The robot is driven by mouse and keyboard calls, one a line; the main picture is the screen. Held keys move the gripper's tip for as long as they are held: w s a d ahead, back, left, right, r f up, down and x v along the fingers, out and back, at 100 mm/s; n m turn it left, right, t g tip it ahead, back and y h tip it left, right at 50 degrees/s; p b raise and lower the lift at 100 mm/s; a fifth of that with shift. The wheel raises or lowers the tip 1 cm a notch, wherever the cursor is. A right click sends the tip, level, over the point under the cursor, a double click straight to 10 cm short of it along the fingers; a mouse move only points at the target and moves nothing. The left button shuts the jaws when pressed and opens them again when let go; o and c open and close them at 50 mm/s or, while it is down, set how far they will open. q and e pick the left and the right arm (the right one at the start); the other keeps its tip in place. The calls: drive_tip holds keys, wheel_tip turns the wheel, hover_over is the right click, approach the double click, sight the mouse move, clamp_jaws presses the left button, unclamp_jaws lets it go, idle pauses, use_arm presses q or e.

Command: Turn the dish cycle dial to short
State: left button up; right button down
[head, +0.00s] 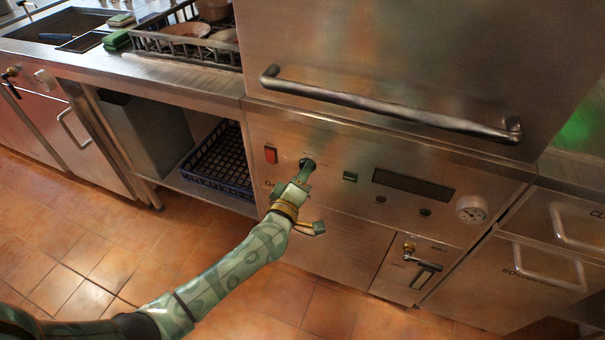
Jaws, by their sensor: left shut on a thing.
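The dish cycle dial (308,163) is a small dark knob on the steel front panel (330,205) of the dishwasher, right of a red switch. My left gripper (305,172) reaches up to it from below and is shut on the dial. The gripper covers much of the dial, so its pointer and the markings around it cannot be read. My right gripper is not in view.
A long bar handle (390,110) juts out above. A lever (424,274) is below right.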

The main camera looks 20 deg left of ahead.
use_arm(q)
drive_tip(key=n, duration=0.4)
drive_tip(key=shift+f+n, duration=0.1)
drive_tip(key=shift+n, duration=0.2)
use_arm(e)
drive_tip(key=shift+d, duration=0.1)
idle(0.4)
use_arm(q)
drive_tip(key=o, duration=1)
drive_tip(key=s+p, duration=0.1)
drive_tip(key=s, duration=0.4)
drive_tip(key=s+p, duration=0.1)
drive_tip(key=s, duration=0.5)
drive_tip(key=s+p, duration=0.1)
drive_tip(key=s, duration=0.4)
drive_tip(key=shift+s+a+p, duration=0.25)
drive_tip(key=shift+p, duration=0.15)
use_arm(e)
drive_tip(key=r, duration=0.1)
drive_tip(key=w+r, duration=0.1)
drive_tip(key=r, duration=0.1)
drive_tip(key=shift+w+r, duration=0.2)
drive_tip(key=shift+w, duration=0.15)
